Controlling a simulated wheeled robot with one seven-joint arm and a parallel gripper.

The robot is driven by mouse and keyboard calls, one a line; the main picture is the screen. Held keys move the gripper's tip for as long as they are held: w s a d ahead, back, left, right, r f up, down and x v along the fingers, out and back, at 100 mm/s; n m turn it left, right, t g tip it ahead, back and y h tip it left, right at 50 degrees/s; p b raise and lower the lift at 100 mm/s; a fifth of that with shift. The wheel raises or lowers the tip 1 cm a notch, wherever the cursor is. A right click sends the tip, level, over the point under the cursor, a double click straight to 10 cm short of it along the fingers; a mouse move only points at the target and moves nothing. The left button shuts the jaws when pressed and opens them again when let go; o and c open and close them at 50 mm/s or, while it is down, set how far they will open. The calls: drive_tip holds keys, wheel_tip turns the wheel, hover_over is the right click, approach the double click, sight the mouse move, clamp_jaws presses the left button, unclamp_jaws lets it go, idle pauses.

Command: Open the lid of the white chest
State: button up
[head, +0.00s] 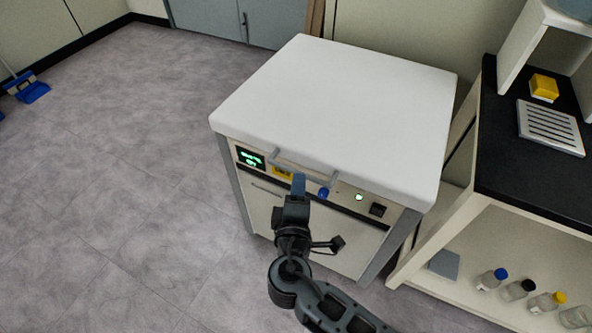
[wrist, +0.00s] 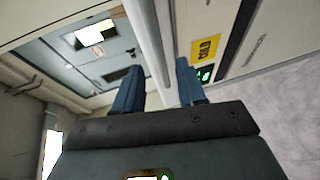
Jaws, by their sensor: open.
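The white chest (head: 278,222) stands on the floor in the head view, with its thick white lid (head: 340,95) shut flat on top. A grey bar handle (head: 300,168) runs along the lid's front edge. I cannot tell whether the fingers touch the bar. The yellow COLD label (wrist: 205,48) is beside the right finger.
The chest's front panel has a green display (head: 250,158), a blue knob (head: 323,193) and a black switch (head: 377,209). A black-topped bench (head: 520,185) with bottles on its lower shelf stands close on the right. The floor on the left is clear up to a blue dustpan (head: 32,91).

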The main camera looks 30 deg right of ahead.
sight(299, 171)
drive_tip(key=x, duration=0.6)
drive_tip(key=shift+f, duration=0.1)
clamp_jaws()
idle(0.5)
